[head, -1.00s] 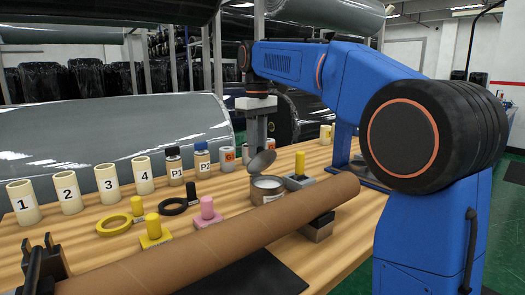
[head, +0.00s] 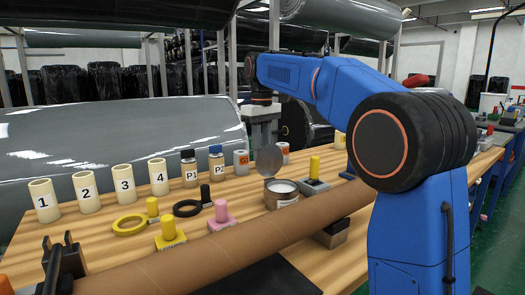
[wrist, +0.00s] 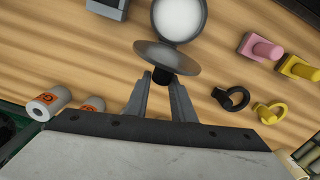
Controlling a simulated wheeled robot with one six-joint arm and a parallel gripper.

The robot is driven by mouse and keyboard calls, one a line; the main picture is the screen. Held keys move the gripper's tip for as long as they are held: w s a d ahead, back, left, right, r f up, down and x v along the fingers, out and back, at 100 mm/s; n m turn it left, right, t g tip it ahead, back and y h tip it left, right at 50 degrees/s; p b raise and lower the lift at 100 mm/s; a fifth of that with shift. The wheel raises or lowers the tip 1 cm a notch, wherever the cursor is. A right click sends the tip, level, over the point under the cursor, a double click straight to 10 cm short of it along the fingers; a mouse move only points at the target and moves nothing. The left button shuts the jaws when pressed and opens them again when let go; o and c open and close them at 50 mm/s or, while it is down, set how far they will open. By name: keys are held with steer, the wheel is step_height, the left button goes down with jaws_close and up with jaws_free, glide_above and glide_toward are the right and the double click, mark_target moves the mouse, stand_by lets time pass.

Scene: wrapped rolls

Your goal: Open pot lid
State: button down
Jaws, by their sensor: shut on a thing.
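The pot (head: 283,200) is a small grey can with a pale label and whitish contents, standing upright on the wooden table. Its mouth is uncovered and also shows in the wrist view (wrist: 180,18). The round grey lid (head: 268,160) stands steeply tilted at the pot's back left rim. I cannot tell whether lid and rim touch. In the wrist view the lid (wrist: 167,58) is seen nearly edge-on, with a black knob (wrist: 162,77) beneath. My gripper (wrist: 161,82) is shut on that knob. In the head view my gripper (head: 262,140) points down behind the lid.
A long brown cardboard roll (head: 220,243) lies across the table in front of the pot. A yellow-handled block (head: 315,170) stands right of it, a pink one (head: 221,214) left. Bottles, orange-marked rolls and numbered cream tubes (head: 122,184) line the back.

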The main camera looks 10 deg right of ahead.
steer(key=shift+w+d+f, duration=0.1)
steer(key=shift+d+f, duration=0.05)
steer(key=shift+f, duration=0.15)
steer(key=c, duration=1.5)
jaws_free()
steer(key=shift+w+d, duration=0.1)
steer(key=shift+d, duration=0.05)
steer(key=shift+c, duration=0.2)
steer(key=shift+r, duration=0.1)
steer(key=shift+r, duration=0.15)
step_height(320, 180, up, 12)
